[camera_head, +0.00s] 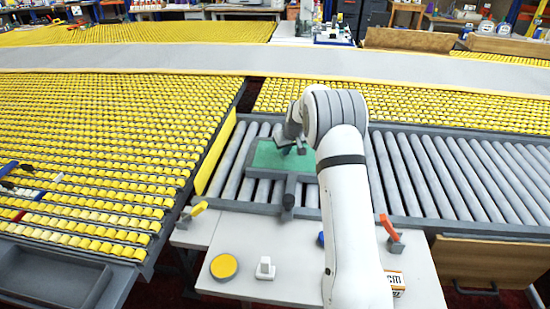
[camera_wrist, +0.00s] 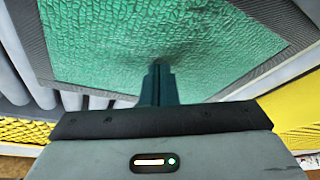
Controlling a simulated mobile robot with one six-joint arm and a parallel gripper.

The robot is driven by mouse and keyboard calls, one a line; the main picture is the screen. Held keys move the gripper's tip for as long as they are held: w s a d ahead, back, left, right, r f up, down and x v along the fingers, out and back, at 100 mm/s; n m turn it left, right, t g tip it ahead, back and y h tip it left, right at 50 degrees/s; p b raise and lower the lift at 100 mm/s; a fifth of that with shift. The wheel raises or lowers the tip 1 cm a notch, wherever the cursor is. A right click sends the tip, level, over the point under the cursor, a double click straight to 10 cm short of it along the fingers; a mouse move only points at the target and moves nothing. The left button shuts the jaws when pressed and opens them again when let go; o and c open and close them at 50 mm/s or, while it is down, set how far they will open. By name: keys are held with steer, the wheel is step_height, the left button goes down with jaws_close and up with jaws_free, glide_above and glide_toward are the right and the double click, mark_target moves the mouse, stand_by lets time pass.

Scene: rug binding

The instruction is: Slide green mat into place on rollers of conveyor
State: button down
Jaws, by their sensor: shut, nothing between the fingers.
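The green mat (camera_head: 268,156) lies on the grey rollers (camera_head: 445,178) near the left end of the conveyor. In the wrist view the mat (camera_wrist: 100,40) is textured green with a dark grey border. My gripper (camera_head: 297,147) is over the mat's right part in the head view and partly covers it. In the wrist view my gripper (camera_wrist: 158,72) is shut with nothing between its fingers. Its tips point at the mat's surface; I cannot tell whether they touch it. The mat's right edge is partly hidden by my arm.
A yellow plate (camera_head: 215,158) stands at the conveyor's left end. A dark grey bar (camera_head: 289,190) stands at its front rail. A yellow lever (camera_head: 196,211) and an orange lever (camera_head: 390,228) flank the white table (camera_head: 240,240), which holds a yellow disc (camera_head: 223,266) and a white block (camera_head: 265,268).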

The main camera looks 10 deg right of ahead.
mark_target(302, 157)
steer(key=shift+f, duration=0.15)
steer(key=shift+s+d+b, duration=0.25)
steer(key=shift+d+b, duration=0.05)
steer(key=shift+d, duration=0.3)
steer(key=shift+s+d+b, duration=0.25)
steer(key=shift+s+d, duration=0.05)
steer(key=shift+d, duration=0.35)
steer(key=shift+s+d+b, duration=0.25)
steer(key=shift+d+b, duration=0.05)
steer(key=shift+d, duration=0.3)
steer(key=shift+s+d+b, duration=0.2)
steer(key=shift+d+b, duration=0.1)
steer(key=shift+d, duration=0.25)
steer(key=shift+s+d+b, duration=0.2)
steer(key=shift+d+b, duration=0.05)
steer(key=shift+d, duration=0.25)
steer(key=shift+s+d+b, duration=0.3)
steer(key=shift+s+d, duration=0.05)
steer(key=shift+d, duration=0.45)
steer(key=shift+d, duration=0.1)
steer(key=shift+s+d+b, duration=0.45)
steer(key=shift+d, duration=0.4)
steer(key=shift+s+d+b, duration=0.4)
steer(key=shift+d+b, duration=0.05)
steer(key=shift+d, duration=0.35)
